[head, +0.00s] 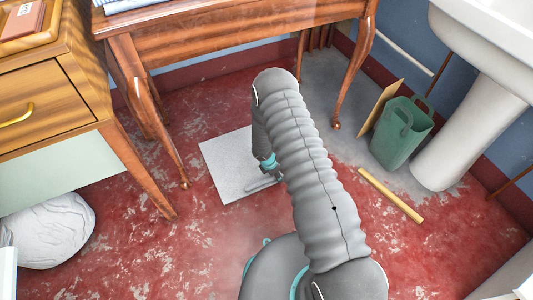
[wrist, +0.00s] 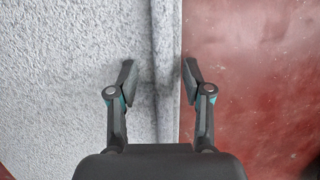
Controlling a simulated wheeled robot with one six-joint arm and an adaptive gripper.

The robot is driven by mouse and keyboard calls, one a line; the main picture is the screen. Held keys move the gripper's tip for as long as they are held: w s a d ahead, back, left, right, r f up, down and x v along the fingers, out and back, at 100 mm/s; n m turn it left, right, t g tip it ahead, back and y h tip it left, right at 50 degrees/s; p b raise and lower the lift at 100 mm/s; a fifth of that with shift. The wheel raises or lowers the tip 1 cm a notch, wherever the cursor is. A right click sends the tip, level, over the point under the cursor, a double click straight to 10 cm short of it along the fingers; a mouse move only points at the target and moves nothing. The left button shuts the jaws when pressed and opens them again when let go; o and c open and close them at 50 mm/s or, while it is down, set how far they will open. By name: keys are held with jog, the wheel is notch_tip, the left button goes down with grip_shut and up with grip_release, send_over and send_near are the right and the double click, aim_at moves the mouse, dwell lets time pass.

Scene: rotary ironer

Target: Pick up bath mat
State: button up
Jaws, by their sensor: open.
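The bath mat (head: 225,165) is a pale grey, flat, rectangular mat on the red floor, below the wooden table. In the wrist view the mat (wrist: 60,80) fills the left side, with a rounded ridge along its edge beside the red floor. My gripper (wrist: 158,72) is open, its two fingers on either side of that edge ridge. The left finger is over the mat and the right finger is at the border with the floor. I cannot tell whether the fingers touch the mat. In the head view my arm hides the mat's right part and most of the gripper.
A wooden table (head: 225,45) stands over the far side. A wooden cabinet (head: 50,85) and a white sack (head: 50,235) are at left. A green bin (head: 402,135), a yellow bar (head: 390,195) and a white pedestal basin (head: 460,130) are at right. Red floor is free in front.

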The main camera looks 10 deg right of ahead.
grip_shut()
jog(key=shift+r, duration=0.2)
